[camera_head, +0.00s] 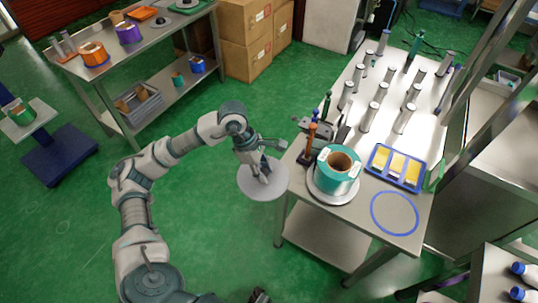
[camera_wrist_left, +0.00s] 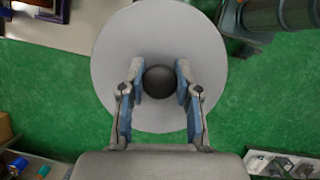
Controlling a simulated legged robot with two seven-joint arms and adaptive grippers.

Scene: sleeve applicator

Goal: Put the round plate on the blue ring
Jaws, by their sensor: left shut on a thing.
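The round plate (camera_head: 262,186) is a flat grey disc held in the air left of the metal table. In the left wrist view the plate (camera_wrist_left: 205,60) has a dark round knob (camera_wrist_left: 159,82) at its centre. My left gripper (camera_head: 264,176) is shut on this knob, one finger on each side. The blue ring (camera_head: 394,213) lies flat at the front right of the table top, and nothing is on it. My right gripper is not clearly seen; a small dark part shows at the bottom edge of the head view.
A teal roll (camera_head: 337,172) stands on a grey disc at the table's (camera_head: 380,245) front left. A blue tray (camera_head: 395,165) with yellow items lies behind the ring. Several upright bottles (camera_head: 383,42) fill the back. Dark tools stand near the left edge. Green floor is clear below the plate.

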